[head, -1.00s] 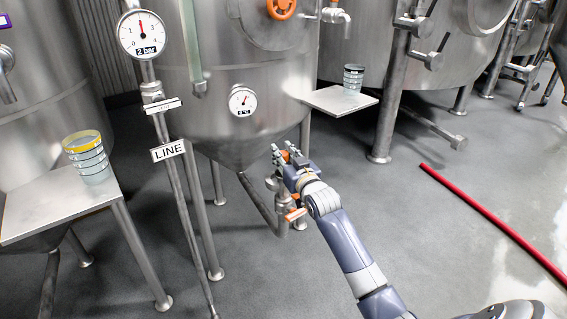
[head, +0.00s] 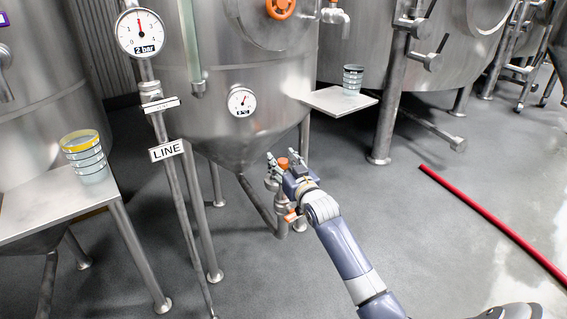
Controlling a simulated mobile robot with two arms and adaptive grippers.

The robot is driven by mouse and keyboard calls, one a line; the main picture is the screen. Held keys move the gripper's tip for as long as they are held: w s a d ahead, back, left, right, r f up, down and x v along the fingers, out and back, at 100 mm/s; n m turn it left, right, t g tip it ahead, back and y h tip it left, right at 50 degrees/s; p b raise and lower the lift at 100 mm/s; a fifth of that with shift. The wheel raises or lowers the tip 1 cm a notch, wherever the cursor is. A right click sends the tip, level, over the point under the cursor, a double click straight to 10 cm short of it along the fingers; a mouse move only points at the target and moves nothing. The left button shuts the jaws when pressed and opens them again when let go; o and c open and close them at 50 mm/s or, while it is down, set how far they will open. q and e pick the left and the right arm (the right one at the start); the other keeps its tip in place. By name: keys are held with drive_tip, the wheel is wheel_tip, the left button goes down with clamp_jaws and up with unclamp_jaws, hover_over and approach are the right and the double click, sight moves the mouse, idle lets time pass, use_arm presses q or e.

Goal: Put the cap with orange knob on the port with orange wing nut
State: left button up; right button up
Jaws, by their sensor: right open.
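The orange knob (head: 282,162) of the cap shows between the fingers of my right gripper (head: 275,169). The gripper is open around the knob, and its fingers hide most of the cap. Under it stands a short metal port pipe (head: 283,206) below the cone of the middle tank, with an orange wing part (head: 291,216) on its side. The cap appears to be on top of this pipe, but whether it is fully seated cannot be told. My left gripper is not in view.
A small shelf (head: 335,101) bears another stack of cups (head: 353,79). Tank legs and the LINE pipe (head: 170,185) stand left of the port. A red hose (head: 490,221) lies on open floor.

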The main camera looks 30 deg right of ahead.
drive_tip(key=shift+r, duration=0.2)
drive_tip(key=shift+s+f, duration=0.1)
drive_tip(key=shift+s, duration=0.15)
drive_tip(key=s+a+p, duration=0.2)
drive_tip(key=s, duration=0.8)
drive_tip(key=s+a+f+n+g+y, duration=0.1)
drive_tip(key=s+a+f+g, duration=0.25)
drive_tip(key=f, duration=0.35)
drive_tip(key=s+a+f+g+y, duration=0.1)
drive_tip(key=s+a+f+g, duration=0.1)
drive_tip(key=s+a+f, duration=0.4)
drive_tip(key=s+a+f+n+g+y, duration=0.1)
drive_tip(key=s+a+f+g, duration=0.25)
drive_tip(key=f, duration=0.45)
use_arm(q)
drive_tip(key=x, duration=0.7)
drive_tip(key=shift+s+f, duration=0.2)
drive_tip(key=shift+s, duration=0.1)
use_arm(e)
drive_tip(key=s+a+f+n+g, duration=0.1)
drive_tip(key=s+a+f+g, duration=0.1)
drive_tip(key=s, duration=0.6)
drive_tip(key=s+a+f+n+g, duration=0.1)
drive_tip(key=s+a+f+g, duration=0.2)
drive_tip(key=s, duration=0.6)
wheel_tip(320, 180, down, 2)
drive_tip(key=a, duration=0.2)
drive_tip(key=shift+s+a+f+g, duration=0.2)
drive_tip(key=shift+a+f+g, duration=0.05)
drive_tip(key=shift+a+g, duration=0.05)
